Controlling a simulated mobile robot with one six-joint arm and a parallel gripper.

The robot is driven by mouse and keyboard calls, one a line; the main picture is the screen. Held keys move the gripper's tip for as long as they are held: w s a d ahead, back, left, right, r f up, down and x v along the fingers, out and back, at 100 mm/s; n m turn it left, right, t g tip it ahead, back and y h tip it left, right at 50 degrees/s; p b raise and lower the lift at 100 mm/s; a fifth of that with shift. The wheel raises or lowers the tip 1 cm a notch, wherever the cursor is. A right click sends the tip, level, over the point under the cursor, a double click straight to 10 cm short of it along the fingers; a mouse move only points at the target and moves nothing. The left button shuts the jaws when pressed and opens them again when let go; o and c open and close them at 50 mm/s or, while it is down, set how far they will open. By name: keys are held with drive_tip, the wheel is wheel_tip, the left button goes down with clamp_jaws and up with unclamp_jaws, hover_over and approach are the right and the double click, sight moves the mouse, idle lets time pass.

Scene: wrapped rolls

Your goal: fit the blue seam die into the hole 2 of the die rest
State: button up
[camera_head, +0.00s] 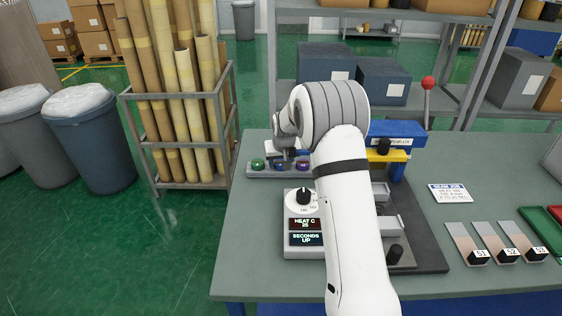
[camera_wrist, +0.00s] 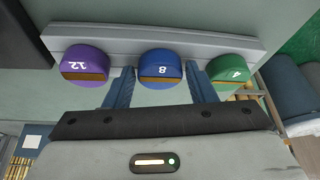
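The grey die rest (camera_wrist: 222,40) fills the upper part of the wrist view, with three dies in a row along it. The blue seam die (camera_wrist: 161,66), marked 8, is at the middle place, between a purple die (camera_wrist: 84,64) marked 12 and a green die (camera_wrist: 230,66) marked 4. My gripper (camera_wrist: 160,72) has one finger on each side of the blue die, with thin gaps showing, so it looks open around it. The holes are hidden under the dies.
A heater unit with a dial (camera_head: 303,200) stands close in front of the rest. A press with a red-knobbed lever (camera_head: 428,83) stands to the right. Sample strips (camera_head: 500,243) and a printed card (camera_head: 455,193) lie further right on the bench (camera_head: 245,265).

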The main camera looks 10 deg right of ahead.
drive_tip(key=o, duration=0.4)
drive_tip(key=shift+c, duration=0.2)
